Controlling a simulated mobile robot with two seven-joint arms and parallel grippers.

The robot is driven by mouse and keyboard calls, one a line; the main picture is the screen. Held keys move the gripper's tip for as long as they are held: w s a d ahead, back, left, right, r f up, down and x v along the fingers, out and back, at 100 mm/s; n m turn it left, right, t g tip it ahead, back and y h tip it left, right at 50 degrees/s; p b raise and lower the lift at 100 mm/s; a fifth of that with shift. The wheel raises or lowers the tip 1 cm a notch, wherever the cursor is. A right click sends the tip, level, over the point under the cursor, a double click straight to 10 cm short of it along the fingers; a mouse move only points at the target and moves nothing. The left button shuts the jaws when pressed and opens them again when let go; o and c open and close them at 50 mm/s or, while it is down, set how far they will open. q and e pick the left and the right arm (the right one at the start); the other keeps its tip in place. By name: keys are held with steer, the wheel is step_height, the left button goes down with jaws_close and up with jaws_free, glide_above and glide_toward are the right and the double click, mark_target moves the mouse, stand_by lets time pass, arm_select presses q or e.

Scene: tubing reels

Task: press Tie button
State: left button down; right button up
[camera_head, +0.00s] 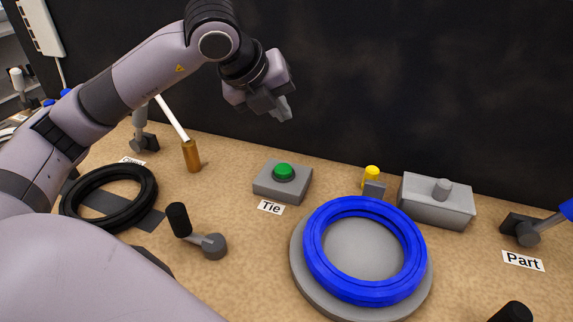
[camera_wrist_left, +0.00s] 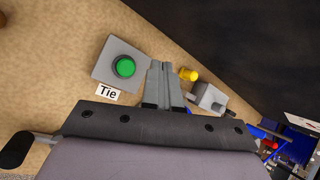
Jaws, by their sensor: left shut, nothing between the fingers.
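The Tie button is a green round button (camera_head: 284,171) on a grey box (camera_head: 268,187) on the bench. A white label reading "Tie" (camera_head: 271,207) lies in front of it. My left gripper (camera_head: 284,113) is shut and empty. It hangs in the air above and behind the button, apart from it. In the left wrist view the green button (camera_wrist_left: 125,67) lies to the left of the shut fingertips (camera_wrist_left: 160,66). My right gripper is in neither view.
A blue tubing coil (camera_head: 311,242) lies on a round grey plate (camera_head: 303,273) right of the button. A yellow knob (camera_head: 371,175) and a grey box (camera_head: 436,208) stand behind it. A black coil (camera_head: 72,215) lies left. A crank with a black handle (camera_head: 179,219) stands in front.

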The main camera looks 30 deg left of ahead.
arm_select(q)
steer(key=shift+f, duration=0.1)
steer(key=b, duration=0.5)
glide_above(281, 169)
step_height(281, 169, down, 8)
steer(key=shift+r, duration=0.25)
steer(key=shift+w+f+b, duration=0.1)
steer(key=shift+f+b, duration=0.5)
steer(key=shift+b, duration=0.1)
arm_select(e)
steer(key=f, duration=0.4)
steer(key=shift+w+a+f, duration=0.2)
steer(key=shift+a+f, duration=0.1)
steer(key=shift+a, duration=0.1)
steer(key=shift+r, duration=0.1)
arm_select(q)
steer(key=shift+f+b, duration=0.4)
steer(key=shift+b, duration=0.2)
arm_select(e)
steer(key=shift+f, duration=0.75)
